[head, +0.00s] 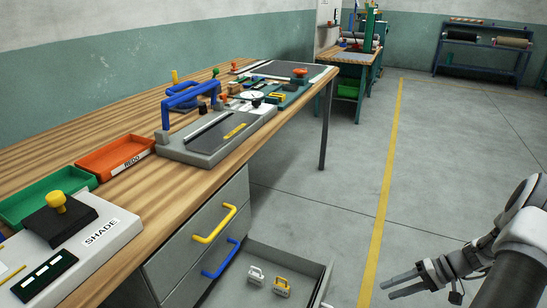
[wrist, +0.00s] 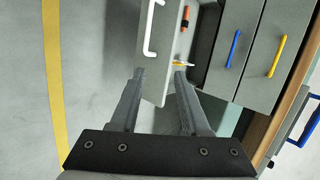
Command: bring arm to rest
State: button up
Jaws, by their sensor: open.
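My gripper (head: 386,290) is at the lower right of the head view, over the floor and to the right of the open bottom drawer (head: 325,277). Its two grey fingers are apart with nothing between them. The arm reaches in from the right edge. In the wrist view my gripper (wrist: 159,73) is also open and empty. Its fingers point toward the open drawer, whose white handle (wrist: 149,28) shows just beyond the tips. No contact with the drawer is visible.
The cabinet's closed drawers have a yellow handle (head: 214,224) and a blue handle (head: 221,259). The open drawer holds a white item (head: 256,275) and a yellow item (head: 282,287). The wooden bench (head: 150,199) carries trays and fixtures. Floor around the yellow line (head: 385,190) is clear.

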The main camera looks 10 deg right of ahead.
jog(key=w+a+r+h, duration=0.2)
jog(key=w+a+r, duration=0.15)
jog(key=r, duration=0.55)
jog(key=w+a+r+n+h, duration=0.1)
jog(key=w+a+r+h, duration=0.25)
jog(key=r, duration=0.65)
jog(key=w+a+r+h, duration=0.2)
jog(key=w+a+r, duration=0.15)
jog(key=r, duration=0.55)
jog(key=s+a+r+t+h+p, duration=0.1)
jog(key=s+a+r+t, duration=0.1)
jog(key=a+r, duration=0.4)
jog(key=s+a+r+t+h, duration=0.1)
jog(key=s+a+r+t, duration=0.3)
jog(key=r, duration=0.5)
jog(key=s+a+f+n+g+b, duration=0.1)
jog(key=s+a+f+n+g, duration=0.15)
jog(key=s+f, duration=0.4)
jog(key=s+a+f+n+g+b, duration=0.1)
jog(key=s+a+f, duration=0.25)
jog(key=s, duration=0.65)
notch_tip(320, 180, up, 22)
jog(key=p, duration=2.2)
jog(key=shift+w, duration=0.15)
jog(key=shift+d+f+t, duration=0.1)
jog(key=shift+d+t, duration=0.1)
jog(key=shift+t, duration=0.05)
